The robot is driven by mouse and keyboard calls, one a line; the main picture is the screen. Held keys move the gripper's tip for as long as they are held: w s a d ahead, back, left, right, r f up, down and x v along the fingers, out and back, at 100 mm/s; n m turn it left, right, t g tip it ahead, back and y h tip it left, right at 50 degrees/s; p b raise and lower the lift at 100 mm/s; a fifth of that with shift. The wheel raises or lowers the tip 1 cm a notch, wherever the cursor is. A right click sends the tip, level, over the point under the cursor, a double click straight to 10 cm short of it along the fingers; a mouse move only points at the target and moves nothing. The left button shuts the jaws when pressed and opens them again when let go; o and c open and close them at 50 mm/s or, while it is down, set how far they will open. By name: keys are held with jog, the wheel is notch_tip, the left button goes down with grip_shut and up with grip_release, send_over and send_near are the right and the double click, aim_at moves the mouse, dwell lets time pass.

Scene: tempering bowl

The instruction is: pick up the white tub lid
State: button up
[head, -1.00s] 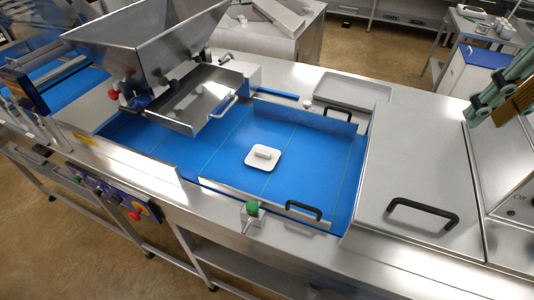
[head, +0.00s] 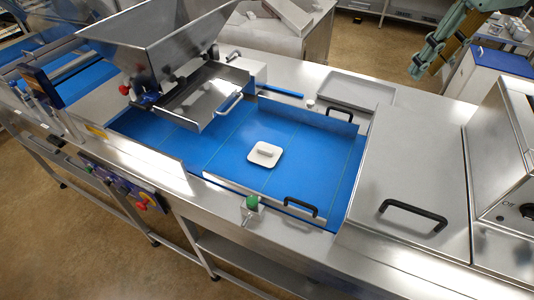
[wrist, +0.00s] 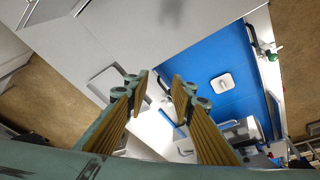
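The white tub lid (head: 265,154) is a small rounded square with a raised bar handle. It lies flat on the blue belt (head: 225,150), near the middle. It also shows in the wrist view (wrist: 222,83), to the right of my fingers. My gripper (head: 416,72) is at the upper right of the head view, high above the steel counter and well away from the lid. In the wrist view my gripper (wrist: 160,82) has its two ribbed, brown-faced fingers apart, with nothing held between them.
A steel hopper (head: 150,40) with a tray (head: 203,97) stands over the belt's left part. Low metal guides with black handles (head: 302,206) border the belt. A green-topped knob (head: 252,202) is at the front edge. A flat steel cover (head: 415,165) with a handle lies right of the belt.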

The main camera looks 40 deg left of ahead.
jog(key=s+a+f+n+h+p, duration=0.1)
jog(key=s+a+f+n, duration=0.2)
jog(key=a+f, duration=0.3)
jog(key=s+a+f+n+g+p, duration=0.1)
jog(key=s+a+f, duration=0.5)
jog(key=a, duration=0.9)
jog(key=s+a+f+n+g+h+p, duration=0.1)
jog(key=s+a+f+n+p, duration=0.1)
jog(key=s+a+f+n, duration=0.2)
jog(key=s+a+f, duration=0.1)
jog(key=a+f, duration=0.2)
jog(key=a, duration=0.4)
jog(key=shift+a+f+n+h, duration=0.25)
jog(key=shift+a+n+h, duration=0.05)
jog(key=shift+a, duration=0.05)
jog(key=shift+s+f, duration=0.1)
send_over(265, 150)
jog(key=shift+a+f, duration=0.1)
jog(key=shift+f, duration=4.1)
jog(key=shift+f, duration=0.1)
jog(key=shift+f+p, duration=0.5)
jog(key=shift+f, duration=2)
